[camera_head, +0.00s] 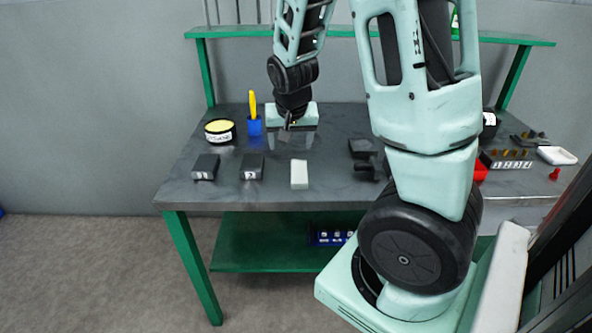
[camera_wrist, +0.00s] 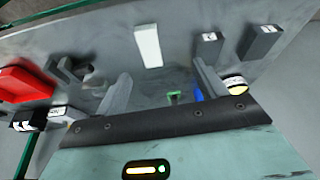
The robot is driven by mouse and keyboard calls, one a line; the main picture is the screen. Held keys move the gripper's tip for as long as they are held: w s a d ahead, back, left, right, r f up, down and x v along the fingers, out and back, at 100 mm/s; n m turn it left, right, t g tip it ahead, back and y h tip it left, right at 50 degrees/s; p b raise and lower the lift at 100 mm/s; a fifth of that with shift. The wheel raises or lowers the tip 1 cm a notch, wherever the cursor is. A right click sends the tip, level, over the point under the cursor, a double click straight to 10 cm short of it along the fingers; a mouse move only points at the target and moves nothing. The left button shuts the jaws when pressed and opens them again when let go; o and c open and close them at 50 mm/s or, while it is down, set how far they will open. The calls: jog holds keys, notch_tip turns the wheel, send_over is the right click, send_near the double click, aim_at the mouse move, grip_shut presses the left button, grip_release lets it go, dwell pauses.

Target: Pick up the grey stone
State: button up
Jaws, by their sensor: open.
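The grey stone (camera_head: 299,174) is a pale, whitish-grey rectangular block lying flat near the front edge of the table. It also shows in the wrist view (camera_wrist: 148,46), at the top, beyond my fingertips. My gripper (camera_head: 290,141) is open and empty, its two fingers pointing down above the table, behind the stone and apart from it.
Two dark labelled blocks (camera_head: 205,167) (camera_head: 252,167) lie left of the stone. A yellow-topped round tin (camera_head: 220,131) and a blue cup (camera_head: 254,126) stand behind them. A black fixture (camera_head: 366,157) stands to the right. My arm hides part of the table. A shelf (camera_head: 350,31) runs along the back.

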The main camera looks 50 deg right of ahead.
jog(key=d+m, duration=0.1)
jog(key=d, duration=0.2)
send_near(299, 171)
notch_tip(299, 171, down, 2)
jog(key=shift+f+p, duration=0.15)
jog(key=shift+p, duration=0.15)
jog(key=shift+w+d+p+x, duration=0.15)
jog(key=shift+p+x, duration=0.3)
jog(key=shift+x, duration=1.15)
jog(key=shift+w+d+p+x, duration=0.15)
jog(key=shift+p+x, duration=0.3)
jog(key=shift+x, duration=1.2)
jog(key=shift+h, duration=0.3)
jog(key=c, duration=1.3)
